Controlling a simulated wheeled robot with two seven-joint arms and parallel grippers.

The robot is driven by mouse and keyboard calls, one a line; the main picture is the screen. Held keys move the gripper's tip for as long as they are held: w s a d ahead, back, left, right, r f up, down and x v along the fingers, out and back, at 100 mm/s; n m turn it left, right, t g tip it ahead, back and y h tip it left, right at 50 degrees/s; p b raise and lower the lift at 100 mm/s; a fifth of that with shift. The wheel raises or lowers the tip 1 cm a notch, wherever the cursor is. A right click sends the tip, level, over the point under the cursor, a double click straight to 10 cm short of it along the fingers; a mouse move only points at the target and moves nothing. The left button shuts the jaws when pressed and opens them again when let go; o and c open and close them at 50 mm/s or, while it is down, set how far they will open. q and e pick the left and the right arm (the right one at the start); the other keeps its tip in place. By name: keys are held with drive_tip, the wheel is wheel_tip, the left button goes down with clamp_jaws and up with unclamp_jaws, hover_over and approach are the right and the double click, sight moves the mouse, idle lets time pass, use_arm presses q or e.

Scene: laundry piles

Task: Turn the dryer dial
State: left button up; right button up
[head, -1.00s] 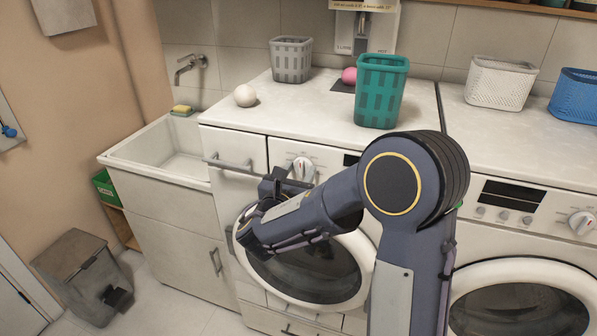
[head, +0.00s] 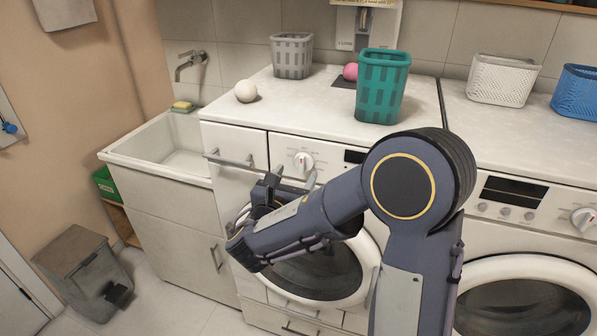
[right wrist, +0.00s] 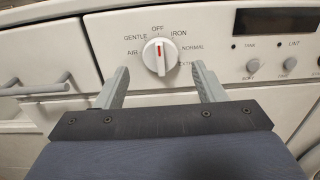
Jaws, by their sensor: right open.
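The dryer dial (head: 303,161) is a round white knob on the front panel of the left machine (head: 330,155). In the right wrist view the dial (right wrist: 159,56) has a red mark pointing up at OFF, with AIR, GENTLE, IRON and NORMAL printed around it. My right gripper (head: 293,178) is open and empty, just below the dial in the head view. In the right wrist view its two grey fingers (right wrist: 160,72) stand to the left and right of the dial, apart from it. I cannot tell how far the fingertips are from the panel. My left gripper is out of view.
A bar handle (head: 228,158) sticks out left of the dial. Buttons (right wrist: 252,66) lie to its right. A teal basket (head: 381,88), grey basket (head: 291,56) and white ball (head: 246,91) stand on the worktop. A second machine (head: 530,235) is at right.

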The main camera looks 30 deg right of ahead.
drive_tip(key=v, duration=0.4)
drive_tip(key=shift+s+a, duration=0.1)
drive_tip(key=shift+a, duration=0.05)
drive_tip(key=s+d+f+m+g+y, duration=0.35)
drive_tip(key=s+m+g, duration=0.2)
drive_tip(key=s, duration=0.25)
drive_tip(key=s+d+f+m+g+y, duration=0.2)
drive_tip(key=s+d+f+m+g, duration=0.25)
drive_tip(key=s+m, duration=0.2)
drive_tip(key=s+a+f+m+y, duration=0.3)
drive_tip(key=s+a+m+y, duration=0.4)
drive_tip(key=s+m, duration=0.2)
drive_tip(key=a+r+m+t+y, duration=0.3)
drive_tip(key=a+m+t+y, duration=0.1)
drive_tip(key=a+m+y, duration=0.1)
drive_tip(key=shift+s+a+r+m, duration=0.2)
drive_tip(key=shift+a+m, duration=0.55)
drive_tip(key=shift+m, duration=0.15)
